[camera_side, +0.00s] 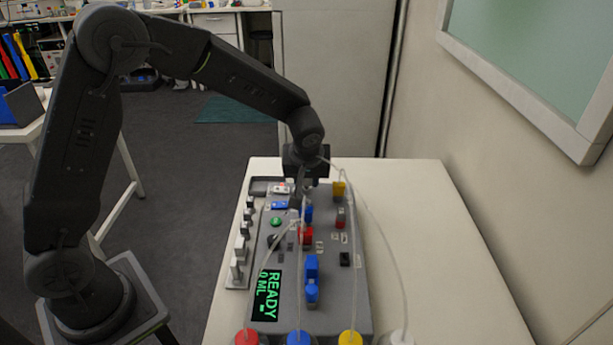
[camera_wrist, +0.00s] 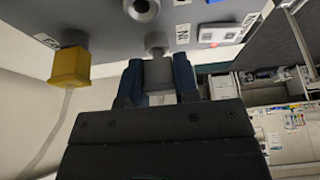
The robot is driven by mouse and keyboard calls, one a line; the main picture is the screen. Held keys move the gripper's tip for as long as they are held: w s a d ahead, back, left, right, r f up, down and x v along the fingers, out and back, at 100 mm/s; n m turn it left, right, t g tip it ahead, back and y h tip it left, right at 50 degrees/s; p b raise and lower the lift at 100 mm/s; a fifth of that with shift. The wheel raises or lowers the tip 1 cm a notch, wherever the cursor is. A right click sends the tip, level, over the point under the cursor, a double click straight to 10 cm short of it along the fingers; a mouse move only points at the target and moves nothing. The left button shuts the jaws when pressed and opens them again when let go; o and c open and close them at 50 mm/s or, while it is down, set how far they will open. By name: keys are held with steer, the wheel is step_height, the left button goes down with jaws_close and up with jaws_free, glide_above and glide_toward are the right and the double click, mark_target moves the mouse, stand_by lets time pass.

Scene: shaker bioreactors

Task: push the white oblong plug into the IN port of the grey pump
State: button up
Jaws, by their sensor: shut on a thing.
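The plug's front end is at a round grey fitting (camera_wrist: 155,41) beside the IN label (camera_wrist: 183,33) on the grey pump (camera_wrist: 110,22). I cannot tell whether the plug is inside the port or only against it. In the side view my gripper (camera_side: 308,182) is at the far end of the pump (camera_side: 330,262), where the plug is hidden. A thin pale tube runs from there toward the white-capped bottle (camera_side: 402,338).
A yellow plug (camera_wrist: 70,67) with a tube sits left of the gripper in the wrist view. Several blue and red blocks (camera_side: 312,268) stand on the pump top. Bottles with red (camera_side: 247,338), blue and yellow caps stand in front. The table (camera_side: 430,230) is clear on the right.

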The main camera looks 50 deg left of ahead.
steer(key=shift+f, duration=0.5)
stand_by(0.5)
steer(key=o, duration=1)
steer(key=v, duration=1.4)
steer(key=shift+s, duration=0.1)
steer(key=s+a+r+m+t+h, duration=0.1)
steer(key=s+m, duration=0.2)
steer(key=s, duration=0.4)
steer(key=s+a+r+m+h, duration=0.1)
steer(key=s+m, duration=0.2)
steer(key=s, duration=0.5)
steer(key=s+a+r+m+t+h, duration=0.1)
steer(key=s+m, duration=0.2)
steer(key=s, duration=0.4)
steer(key=shift+s+r+t, duration=0.15)
steer(key=shift+s+t, duration=0.05)
steer(key=shift+t, duration=0.1)
